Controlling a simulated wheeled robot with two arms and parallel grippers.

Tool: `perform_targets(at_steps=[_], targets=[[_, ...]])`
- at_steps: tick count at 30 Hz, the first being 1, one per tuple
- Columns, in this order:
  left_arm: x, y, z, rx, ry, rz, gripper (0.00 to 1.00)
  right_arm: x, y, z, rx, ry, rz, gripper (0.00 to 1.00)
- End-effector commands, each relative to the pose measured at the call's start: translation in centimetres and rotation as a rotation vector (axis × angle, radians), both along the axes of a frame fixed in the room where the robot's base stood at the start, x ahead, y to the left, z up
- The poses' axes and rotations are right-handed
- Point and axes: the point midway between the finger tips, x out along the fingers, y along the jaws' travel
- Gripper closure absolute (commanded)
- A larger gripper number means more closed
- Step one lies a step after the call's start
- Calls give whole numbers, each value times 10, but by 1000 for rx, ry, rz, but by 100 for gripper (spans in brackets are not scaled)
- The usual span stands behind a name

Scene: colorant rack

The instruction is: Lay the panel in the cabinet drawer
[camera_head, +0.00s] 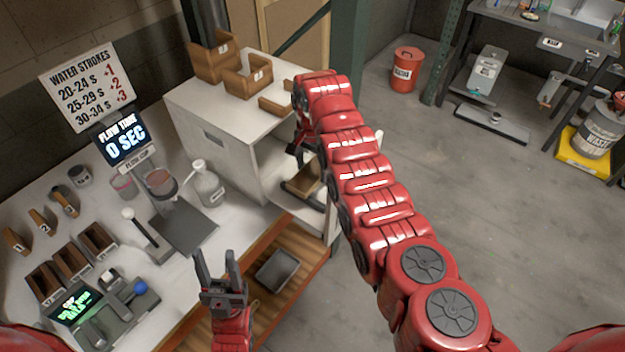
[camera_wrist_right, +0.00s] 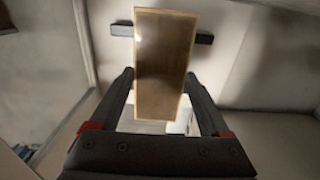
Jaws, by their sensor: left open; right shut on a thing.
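The panel (camera_wrist_right: 165,65), a brown rectangle with a pale tan border, is between the fingers of my right gripper (camera_wrist_right: 165,95), which is shut on it in the right wrist view. In the head view my right gripper (camera_head: 300,148) is at the open side of the white cabinet (camera_head: 245,165), partly hidden by my arm. A brown piece with a dark edge (camera_head: 304,180) shows just below it. A dark bar handle (camera_wrist_right: 204,39) on a pale face lies behind the panel in the wrist view. I cannot tell how far the drawer is open. My left gripper (camera_head: 217,265) is open and empty, near the bench's front edge.
Wooden bins (camera_head: 250,80) stand on top of the cabinet. A grey tray (camera_head: 278,270) lies on the wooden lower shelf. The white bench holds a flow cup stand (camera_head: 160,185), a bottle (camera_head: 207,187) and a scale (camera_head: 115,310).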

Motion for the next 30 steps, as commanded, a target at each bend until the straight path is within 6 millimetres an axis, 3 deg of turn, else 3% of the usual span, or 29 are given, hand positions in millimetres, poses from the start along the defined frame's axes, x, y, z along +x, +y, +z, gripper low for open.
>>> perform_targets(at_steps=[4,7,12,23,24,27,30], targets=[[0,0,-13,0,0,0,50,5,-1,-1,7,-4,-3,79],[0,0,12,0,0,0,50,1,-2,-11,3,6,-2,79],[0,0,2,0,0,0,50,3,-1,-32,4,2,-2,79],[0,0,-1,0,0,0,50,3,-1,-37,4,-1,-2,79],[0,0,0,0,0,0,50,3,-1,-36,4,-1,-2,14],[0,0,0,0,0,0,50,3,-1,-35,4,-1,-2,0],[0,0,0,0,0,0,50,3,-1,-35,4,-1,-2,0]])
